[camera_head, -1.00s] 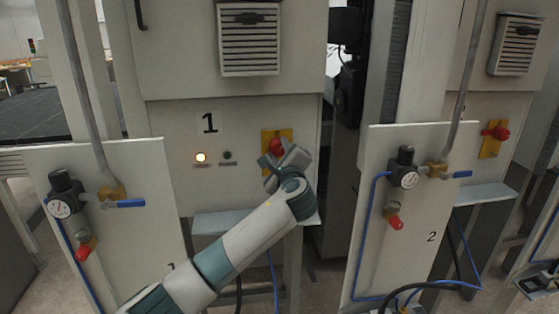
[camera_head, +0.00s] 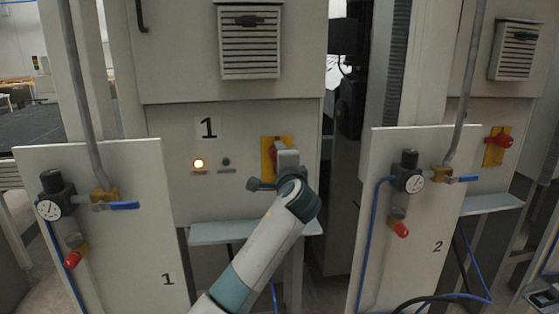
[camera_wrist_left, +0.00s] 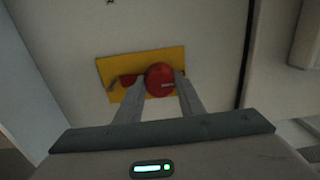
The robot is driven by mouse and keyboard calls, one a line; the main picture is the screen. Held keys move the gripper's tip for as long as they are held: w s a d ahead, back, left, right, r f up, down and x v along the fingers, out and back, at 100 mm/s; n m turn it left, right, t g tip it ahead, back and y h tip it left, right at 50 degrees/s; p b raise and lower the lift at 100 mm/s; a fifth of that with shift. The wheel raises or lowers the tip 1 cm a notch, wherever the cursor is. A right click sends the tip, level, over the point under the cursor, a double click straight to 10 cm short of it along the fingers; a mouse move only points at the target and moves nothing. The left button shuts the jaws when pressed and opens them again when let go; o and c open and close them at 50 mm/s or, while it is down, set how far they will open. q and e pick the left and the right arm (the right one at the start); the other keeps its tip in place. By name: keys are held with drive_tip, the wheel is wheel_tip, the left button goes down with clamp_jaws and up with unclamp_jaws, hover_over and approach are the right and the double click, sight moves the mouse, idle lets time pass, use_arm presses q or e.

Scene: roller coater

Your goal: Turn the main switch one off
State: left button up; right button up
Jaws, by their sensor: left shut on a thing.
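The main switch one is a red rotary knob on a yellow plate (camera_head: 265,160) on the cabinet marked 1. My left gripper (camera_head: 284,158) is in front of the knob and hides most of it in the head view. In the left wrist view the red knob (camera_wrist_left: 159,79) sits on the yellow plate (camera_wrist_left: 112,68), between the two fingers of my left gripper (camera_wrist_left: 158,88), which is shut on it. A red handle part sticks out to the left of the knob there. My right gripper is not in view.
A lit yellow lamp (camera_head: 198,163) and a dark green one (camera_head: 226,162) are left of the switch. A grey shelf (camera_head: 215,234) juts out below. Panels with gauges, (camera_head: 48,210) and (camera_head: 413,184), stand left and right. Another red switch (camera_head: 499,140) is on cabinet 2.

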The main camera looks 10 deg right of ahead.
use_arm(q)
drive_tip(key=shift+f, duration=0.15)
drive_tip(key=o, duration=1)
drive_tip(key=shift+o, duration=0.2)
